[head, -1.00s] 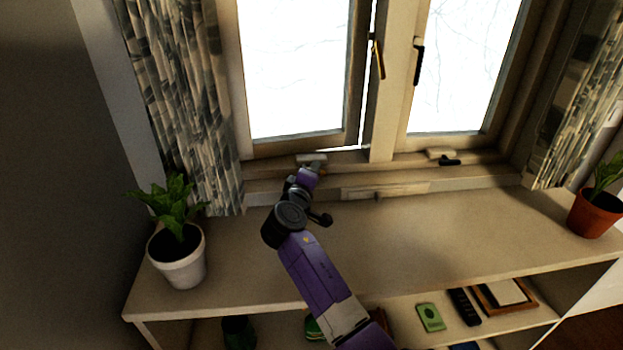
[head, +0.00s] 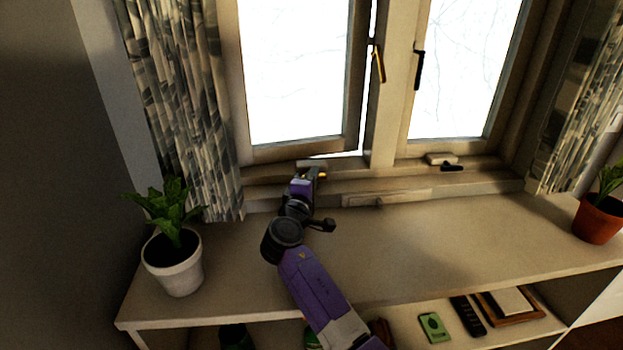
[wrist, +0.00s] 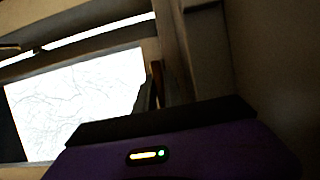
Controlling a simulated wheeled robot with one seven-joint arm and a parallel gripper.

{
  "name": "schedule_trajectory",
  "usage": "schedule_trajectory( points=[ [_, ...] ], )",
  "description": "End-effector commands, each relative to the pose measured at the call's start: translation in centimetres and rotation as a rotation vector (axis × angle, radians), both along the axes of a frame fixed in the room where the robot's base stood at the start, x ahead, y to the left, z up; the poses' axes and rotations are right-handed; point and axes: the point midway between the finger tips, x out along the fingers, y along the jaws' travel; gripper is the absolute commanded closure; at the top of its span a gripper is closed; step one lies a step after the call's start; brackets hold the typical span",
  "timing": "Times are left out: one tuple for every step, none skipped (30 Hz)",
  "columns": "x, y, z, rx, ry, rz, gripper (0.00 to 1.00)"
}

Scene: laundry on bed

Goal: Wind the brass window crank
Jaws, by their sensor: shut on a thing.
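The brass window crank (head: 323,176) shows as a small golden bit at the sill, below the left window pane. Its pale housing (head: 312,163) sits on the lower frame just behind. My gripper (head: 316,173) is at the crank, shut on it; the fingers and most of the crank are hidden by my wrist. The left window pane (head: 296,75) stands open a little, with a bright gap at its right and lower right edges. In the wrist view, part of a window (wrist: 80,95) shows past my purple gripper body, and the crank cannot be made out.
A potted plant in a white pot (head: 174,265) stands left on the shelf top (head: 420,240), and an orange pot (head: 597,220) stands right. A second, dark-handled crank (head: 452,168) is under the right pane. Patterned curtains (head: 180,110) hang on both sides. The middle shelf top is clear.

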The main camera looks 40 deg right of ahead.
Motion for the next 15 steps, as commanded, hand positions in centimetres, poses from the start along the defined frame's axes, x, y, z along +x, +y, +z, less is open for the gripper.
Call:
schedule_trajectory(
  points=[
    [0.23, 0.56, 0.08, -0.003, -0.001, 0.010, 1.00],
    [0.23, 0.56, 0.08, -0.003, -0.001, 0.010, 1.00],
    [0.23, 0.56, 0.07, -0.002, 0.000, 0.010, 0.81],
    [0.22, 0.55, 0.06, -0.002, 0.000, 0.010, 0.76],
    [0.21, 0.52, 0.06, -0.002, -0.001, 0.009, 0.70],
    [0.18, 0.45, 0.04, -0.002, -0.001, 0.008, 0.65],
    [0.16, 0.41, 0.02, -0.001, -0.001, 0.007, 0.65],
    [0.15, 0.36, 0.01, -0.001, -0.001, 0.006, 0.65],
    [0.13, 0.31, 0.00, -0.001, -0.001, 0.006, 0.65],
    [0.12, 0.28, -0.01, 0.000, 0.000, 0.005, 0.65],
    [0.10, 0.25, -0.01, 0.000, 0.000, 0.004, 0.65],
    [0.09, 0.23, -0.02, 0.000, 0.000, 0.004, 0.65],
    [0.08, 0.21, -0.02, 0.000, 0.000, 0.004, 0.65],
    [0.07, 0.20, -0.03, 0.000, 0.000, 0.003, 0.65],
    [0.03, 0.25, -0.03, 0.000, 0.000, 0.003, 0.65]
  ],
)
